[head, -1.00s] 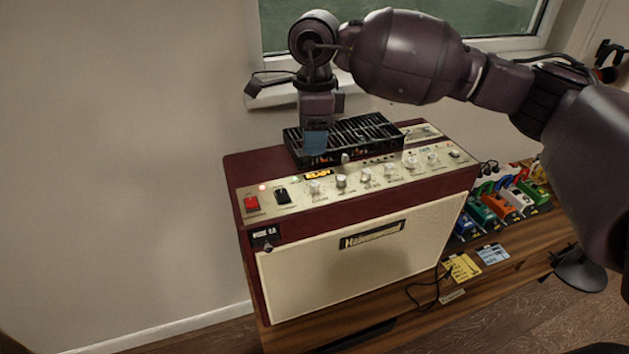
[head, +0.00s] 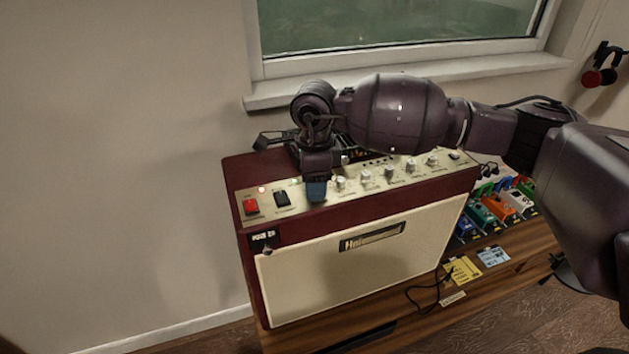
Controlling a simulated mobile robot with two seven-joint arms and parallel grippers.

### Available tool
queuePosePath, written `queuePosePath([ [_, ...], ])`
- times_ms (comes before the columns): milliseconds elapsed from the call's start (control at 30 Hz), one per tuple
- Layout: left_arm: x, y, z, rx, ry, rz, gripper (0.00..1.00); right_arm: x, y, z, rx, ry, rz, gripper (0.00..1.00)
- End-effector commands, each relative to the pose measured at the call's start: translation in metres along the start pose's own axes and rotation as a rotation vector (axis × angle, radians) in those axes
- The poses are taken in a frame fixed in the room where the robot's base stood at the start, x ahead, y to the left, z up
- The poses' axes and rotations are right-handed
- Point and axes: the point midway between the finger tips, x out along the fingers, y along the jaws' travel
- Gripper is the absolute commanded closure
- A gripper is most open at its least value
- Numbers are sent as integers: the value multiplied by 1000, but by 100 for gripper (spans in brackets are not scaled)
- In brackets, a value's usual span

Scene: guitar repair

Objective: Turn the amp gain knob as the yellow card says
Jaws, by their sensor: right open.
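The amp (head: 350,265) is dark red with a cream front and stands on a wooden cabinet. Its light top panel carries a row of knobs, a red switch (head: 251,205) and a black switch (head: 281,198). My right gripper (head: 317,190) points down over the panel, at the left end of the knob row. It is open, and its blue-tipped finger hides the leftmost knob; I cannot tell whether it touches it. The neighbouring knob (head: 341,183) shows just to its right. The yellow card (head: 462,270) lies on the cabinet right of the amp; its writing is too small to read. My left gripper is not in view.
Several coloured pedals (head: 495,208) stand right of the amp. A blue card (head: 493,255) and a black cable (head: 425,298) lie near the yellow card. The window sill (head: 420,80) runs behind my arm. The wall side at left is clear.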

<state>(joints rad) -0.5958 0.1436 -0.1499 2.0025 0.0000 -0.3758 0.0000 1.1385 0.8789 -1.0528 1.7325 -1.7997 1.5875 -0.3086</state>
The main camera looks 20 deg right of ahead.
Motion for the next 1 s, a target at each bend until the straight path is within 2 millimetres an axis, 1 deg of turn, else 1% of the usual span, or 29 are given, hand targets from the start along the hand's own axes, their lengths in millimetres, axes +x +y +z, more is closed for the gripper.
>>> queuePosePath([
  [200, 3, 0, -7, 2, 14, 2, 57, 0, 0, 0, 0, 0, 0, 53],
  [233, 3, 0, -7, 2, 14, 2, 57, 0, 0, 0, 0, 0, 0, 54],
  [533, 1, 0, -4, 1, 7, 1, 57, 0, 0, 0, -1, -1, 0, 100],
  [800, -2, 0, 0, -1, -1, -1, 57, 0, 0, 0, 22, -1, 0, 100],
  [1000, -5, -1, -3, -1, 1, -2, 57, -2, 1, 0, 112, -1, 0, 100],
])
